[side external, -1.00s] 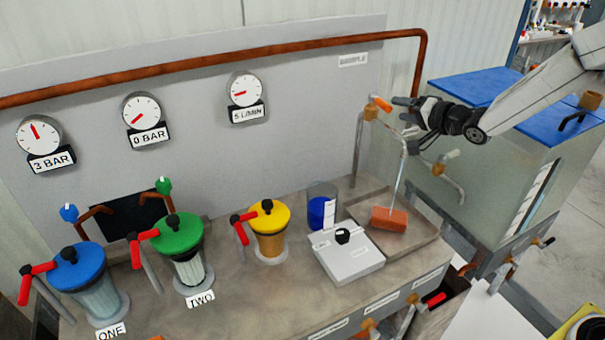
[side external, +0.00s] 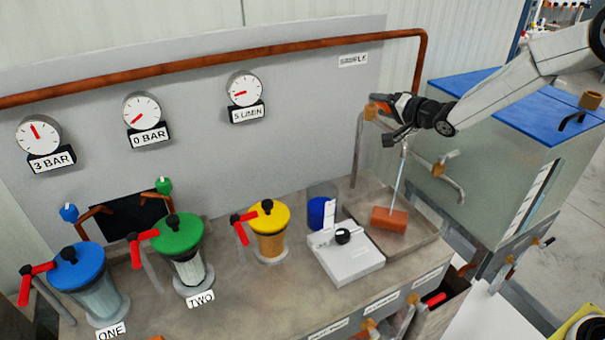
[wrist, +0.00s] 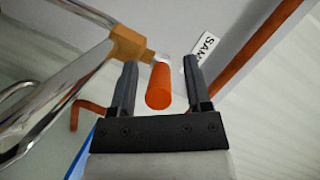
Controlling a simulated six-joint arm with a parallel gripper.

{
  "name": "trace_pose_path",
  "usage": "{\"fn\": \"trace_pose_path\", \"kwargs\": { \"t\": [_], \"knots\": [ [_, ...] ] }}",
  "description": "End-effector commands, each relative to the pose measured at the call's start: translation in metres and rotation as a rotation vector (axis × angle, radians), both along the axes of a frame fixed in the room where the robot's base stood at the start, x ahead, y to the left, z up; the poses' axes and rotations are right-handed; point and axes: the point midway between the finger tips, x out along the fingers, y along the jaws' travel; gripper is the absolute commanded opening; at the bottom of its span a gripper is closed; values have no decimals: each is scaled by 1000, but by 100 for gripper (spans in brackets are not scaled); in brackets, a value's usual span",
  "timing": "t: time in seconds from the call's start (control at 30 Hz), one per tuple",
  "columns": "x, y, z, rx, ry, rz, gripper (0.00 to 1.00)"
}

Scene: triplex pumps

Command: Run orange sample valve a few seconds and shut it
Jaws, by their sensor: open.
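The orange sample valve handle (wrist: 159,88) sits between the two open fingers of my gripper (wrist: 158,85) in the wrist view, with a gap visible on each side. Its brass valve body (wrist: 128,45) is on a silver pipe to the left. In the side view my gripper (side external: 389,104) is at the valve, below the SAMPLE label (side external: 353,60), and covers much of the handle; a bit of orange (side external: 378,109) shows beside it. I cannot tell whether the fingers touch the handle.
A blue-topped tank (side external: 500,110) is to the right. A grey scale-like box (side external: 345,262) and the yellow-lidded filter (side external: 268,218) stand to the left.

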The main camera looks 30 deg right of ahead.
Motion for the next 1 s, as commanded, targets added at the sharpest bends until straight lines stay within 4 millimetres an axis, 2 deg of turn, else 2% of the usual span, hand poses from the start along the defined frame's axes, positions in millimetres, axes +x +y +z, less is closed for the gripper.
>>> {"fn": "trace_pose_path", "kwargs": {
  "t": [0.03, 0.2, 0.23, 1.0],
  "knots": [
    [0, 0, 0, 0, 0, 0, 59],
    [0, 0, 0, 0, 0, 0, 5],
    [0, 0, 0, 0, 0, 0, 0],
    [0, 0, 0, 0, 0, 0, 0]
  ]
}}
